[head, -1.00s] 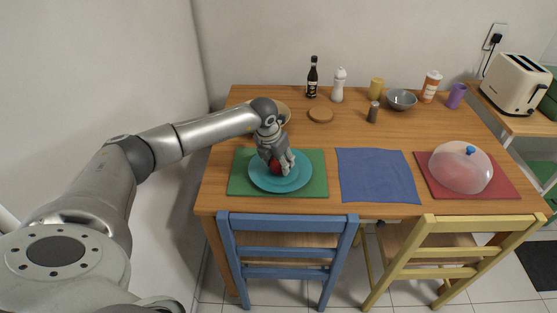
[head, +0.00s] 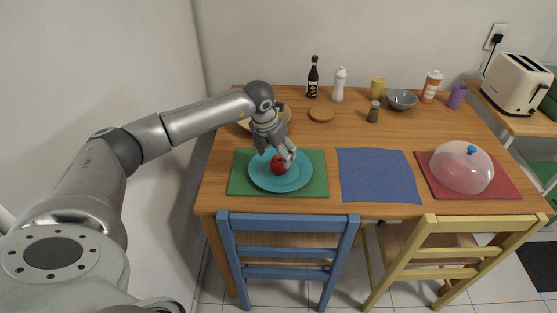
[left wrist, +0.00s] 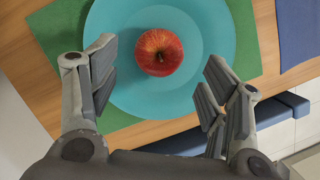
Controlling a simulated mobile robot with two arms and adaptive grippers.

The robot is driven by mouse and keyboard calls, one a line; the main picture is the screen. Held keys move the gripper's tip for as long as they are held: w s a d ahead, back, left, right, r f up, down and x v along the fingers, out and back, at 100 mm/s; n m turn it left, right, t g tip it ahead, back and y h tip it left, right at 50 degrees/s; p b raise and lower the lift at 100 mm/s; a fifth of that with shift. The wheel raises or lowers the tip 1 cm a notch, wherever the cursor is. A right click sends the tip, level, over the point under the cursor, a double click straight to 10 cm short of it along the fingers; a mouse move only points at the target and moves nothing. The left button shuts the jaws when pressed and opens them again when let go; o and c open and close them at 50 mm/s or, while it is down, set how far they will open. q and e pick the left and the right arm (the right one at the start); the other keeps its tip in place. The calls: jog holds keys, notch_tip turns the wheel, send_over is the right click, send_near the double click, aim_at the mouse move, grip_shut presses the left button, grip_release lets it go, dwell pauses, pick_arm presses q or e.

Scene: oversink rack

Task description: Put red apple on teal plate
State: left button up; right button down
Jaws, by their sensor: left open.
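The red apple (head: 278,166) rests on the teal plate (head: 302,176), and it also shows in the left wrist view (left wrist: 159,52) on the plate's inner surface, a little off centre. The teal plate, seen in the left wrist view (left wrist: 215,30) too, lies on a green mat. My left gripper (head: 276,160) is just above and behind the apple. In the left wrist view the fingers (left wrist: 158,85) are spread wide, with the apple clear of them and nothing held. My right gripper is in neither view.
The green mat (head: 317,187) is on the wooden table's left side. A blue cloth (head: 379,175) and a pink dome cover (head: 461,168) on a red mat lie to the right. Bottles, a grey bowl (head: 402,99) and a coaster (head: 321,115) stand behind. Chairs line the front edge.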

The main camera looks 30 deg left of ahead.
pick_arm(q)
jog(key=v, duration=0.7)
jog(key=shift+b, duration=0.35)
jog(key=shift+s, duration=0.1)
